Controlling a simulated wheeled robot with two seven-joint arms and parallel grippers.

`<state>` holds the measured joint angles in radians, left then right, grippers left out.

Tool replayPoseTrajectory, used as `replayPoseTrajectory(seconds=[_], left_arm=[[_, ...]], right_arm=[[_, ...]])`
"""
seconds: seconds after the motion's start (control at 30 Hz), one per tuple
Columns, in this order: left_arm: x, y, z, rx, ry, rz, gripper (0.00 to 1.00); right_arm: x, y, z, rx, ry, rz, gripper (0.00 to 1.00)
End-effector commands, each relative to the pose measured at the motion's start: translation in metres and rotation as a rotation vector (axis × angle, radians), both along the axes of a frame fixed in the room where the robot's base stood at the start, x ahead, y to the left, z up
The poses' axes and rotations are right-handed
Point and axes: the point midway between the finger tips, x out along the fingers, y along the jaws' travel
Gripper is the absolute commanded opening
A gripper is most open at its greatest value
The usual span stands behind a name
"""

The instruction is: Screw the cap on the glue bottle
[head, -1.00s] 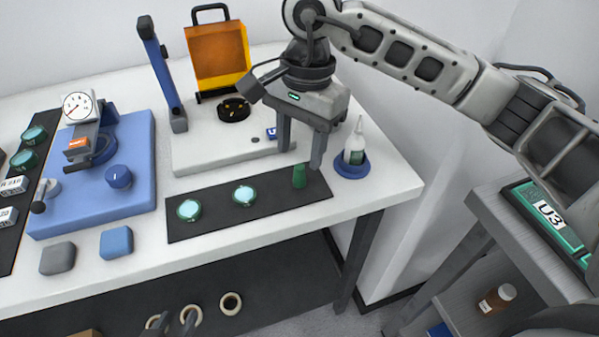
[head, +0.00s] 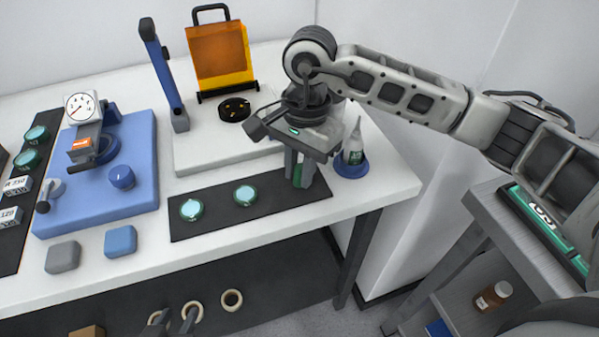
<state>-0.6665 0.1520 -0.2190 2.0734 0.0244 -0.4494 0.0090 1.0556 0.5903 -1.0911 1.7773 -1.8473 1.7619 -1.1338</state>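The glue bottle (head: 354,148) stands upright in a blue round holder (head: 351,168) at the right end of the bench; its pale nozzle is uncovered. The green cap (head: 298,177) is at the right end of the black mat, left of the bottle. My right gripper (head: 299,178) points down with its fingers closed around the cap, which is partly hidden between them. I cannot tell whether the cap touches the mat. My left gripper (head: 174,322) shows only as two dark fingertips at the bottom edge, apart with nothing visible between them.
Two round green-rimmed pieces (head: 245,195) lie on the black mat (head: 275,200). Behind it is a white base with an orange screen (head: 218,55). A blue dial-gauge stand (head: 140,205) is at left. Tape rolls (head: 231,301) lie below; a side cart (head: 480,215) stands right.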

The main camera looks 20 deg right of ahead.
Motion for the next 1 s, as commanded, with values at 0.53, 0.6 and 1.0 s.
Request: replayPoseTrajectory(seconds=[0.53,0.6,1.0], left_arm=[[0.001,0.000,0.000,-0.002,-0.003,0.000,0.36],[0.001,0.000,0.000,-0.003,-0.002,0.001,0.36],[0.003,-0.003,-0.005,-0.026,-0.013,0.008,0.36]], right_arm=[[0.001,0.000,0.009,0.000,-0.002,0.000,0.00],[0.001,0.000,0.016,0.002,-0.004,0.000,0.00],[-0.045,0.037,0.094,0.001,-0.006,0.011,0.00]])
